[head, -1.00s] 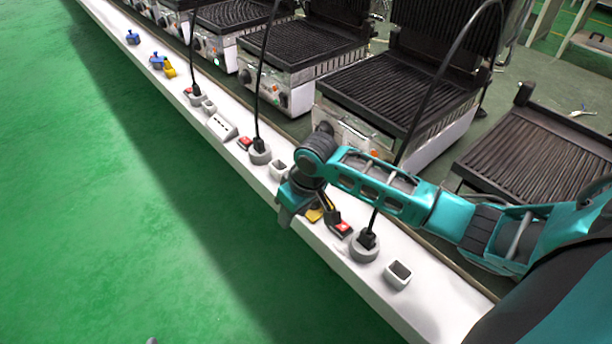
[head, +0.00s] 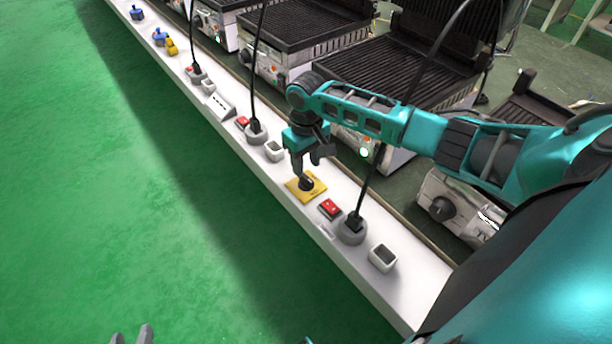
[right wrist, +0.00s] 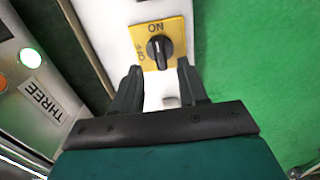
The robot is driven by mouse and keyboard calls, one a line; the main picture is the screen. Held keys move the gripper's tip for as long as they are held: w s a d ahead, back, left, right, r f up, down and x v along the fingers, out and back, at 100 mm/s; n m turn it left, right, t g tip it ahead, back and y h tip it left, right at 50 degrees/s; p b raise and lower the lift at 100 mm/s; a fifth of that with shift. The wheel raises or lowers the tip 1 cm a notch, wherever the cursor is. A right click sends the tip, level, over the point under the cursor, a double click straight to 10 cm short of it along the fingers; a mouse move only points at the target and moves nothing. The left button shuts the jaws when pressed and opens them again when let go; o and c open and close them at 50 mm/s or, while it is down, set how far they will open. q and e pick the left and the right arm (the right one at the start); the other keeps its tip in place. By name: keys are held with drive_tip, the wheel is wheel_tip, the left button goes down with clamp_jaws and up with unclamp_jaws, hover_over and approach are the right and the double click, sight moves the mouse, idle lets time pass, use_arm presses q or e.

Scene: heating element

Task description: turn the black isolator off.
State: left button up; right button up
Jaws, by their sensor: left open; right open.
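The black isolator is a black rotary knob (head: 307,184) on a yellow plate (head: 293,190) on the white ledge. In the right wrist view, the knob (right wrist: 160,48) has its white mark pointing roughly toward ON; OFF is printed to its left. My right gripper (head: 309,170) is open just above the knob. In the wrist view its two fingertips (right wrist: 160,72) are apart, with the knob just beyond and between them; I cannot tell whether they touch it. My left gripper (head: 132,337) shows only its fingertips at the bottom edge, open and empty, far from the isolator.
A red switch (head: 330,208), a grey socket with a plug (head: 352,229) and a hollow white box (head: 383,258) sit nearby on the ledge. A black cable rises from the plug. A grill with a lit green lamp (head: 364,152) stands behind; its label reads THREE (right wrist: 41,98).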

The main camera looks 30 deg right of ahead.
sight(306, 177)
drive_tip(key=shift+f+b, duration=0.5)
drive_tip(key=shift+f, duration=1.75)
clamp_jaws()
